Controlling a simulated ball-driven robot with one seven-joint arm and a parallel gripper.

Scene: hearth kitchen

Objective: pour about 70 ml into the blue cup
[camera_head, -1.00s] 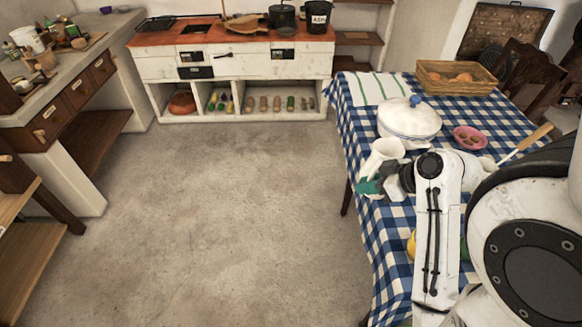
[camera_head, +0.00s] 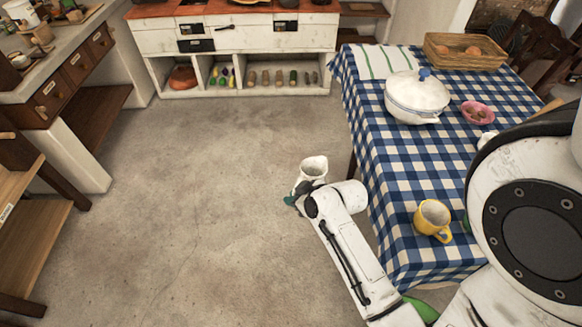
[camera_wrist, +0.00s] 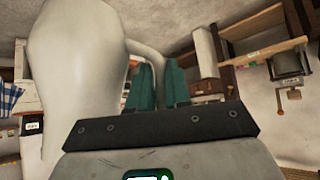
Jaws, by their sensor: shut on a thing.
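A white pitcher (camera_head: 313,168) shows in the head view, held out over the floor to the left of the table. In the wrist view the pitcher (camera_wrist: 78,75) fills the left side, and its handle runs between the fingers. My gripper (camera_wrist: 157,88) has green fingertips and is shut on the pitcher's handle. In the head view my gripper (camera_head: 292,199) is mostly hidden behind the pitcher and my arm. The pitcher looks about upright; its contents cannot be made out. No blue cup is visible in either view.
The table with a blue checked cloth (camera_head: 385,165) stands at right. On it are a yellow mug (camera_head: 432,218), a white lidded tureen (camera_head: 416,97), a pink bowl (camera_head: 477,113) and a wicker basket (camera_head: 462,57). Wooden shelves (camera_head: 25,235) stand at left. The floor (camera_head: 200,215) between is clear.

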